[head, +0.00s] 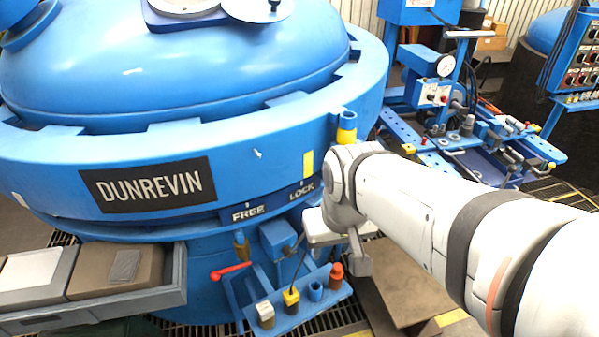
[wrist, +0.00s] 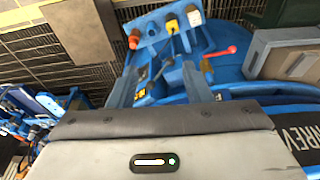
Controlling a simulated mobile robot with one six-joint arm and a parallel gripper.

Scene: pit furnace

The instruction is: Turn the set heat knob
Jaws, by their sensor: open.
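I cannot tell for sure which knob is the set heat knob. A blue control panel (head: 577,62) at the upper right of the head view bears several small dark and red knobs, too small to read. A blue gauge box (head: 432,95) with a white dial and small knobs stands left of it. My gripper (head: 350,250) is low beside the furnace, right of the LOCK label and far from both. In the wrist view my gripper (wrist: 160,88) is open, with nothing between its two fingers, and faces a small blue rack. No control panel is clear there.
The blue DUNREVIN furnace (head: 260,165) fills the left. A grey tray (head: 100,300) is at lower left. Blue bench machinery (head: 470,140) stands right. A brown plate (head: 405,290) lies on the grating.

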